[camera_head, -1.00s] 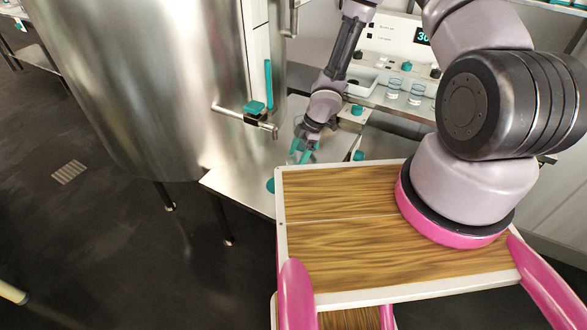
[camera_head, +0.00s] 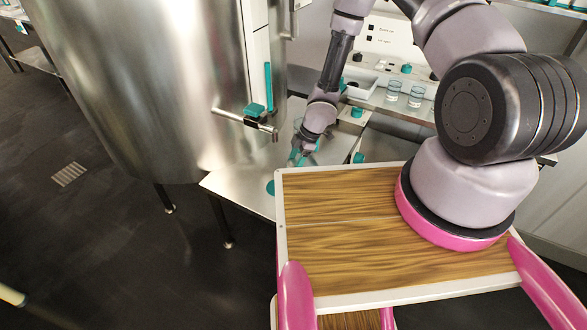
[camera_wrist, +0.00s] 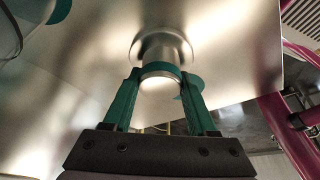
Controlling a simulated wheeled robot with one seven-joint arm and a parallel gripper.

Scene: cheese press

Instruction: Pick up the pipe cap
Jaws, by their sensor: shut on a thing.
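The pipe cap (camera_wrist: 161,68) appears to be the short round metal piece with a teal band in the wrist view. A wider pale metal flange shows just beyond it. My gripper (camera_wrist: 160,76) has its two teal fingers shut on the banded part, one on each side. In the head view my gripper (camera_head: 299,157) points down, low over the steel table (camera_head: 235,187) beside the big tank. The cap cannot be made out there. I cannot tell whether it touches the table.
A large steel tank (camera_head: 140,90) with a teal-handled valve (camera_head: 254,109) stands left of my gripper. A teal disc (camera_head: 270,187) lies at the table's near edge. Two glasses (camera_head: 405,95) stand on the bench behind. The table's left front part is clear.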

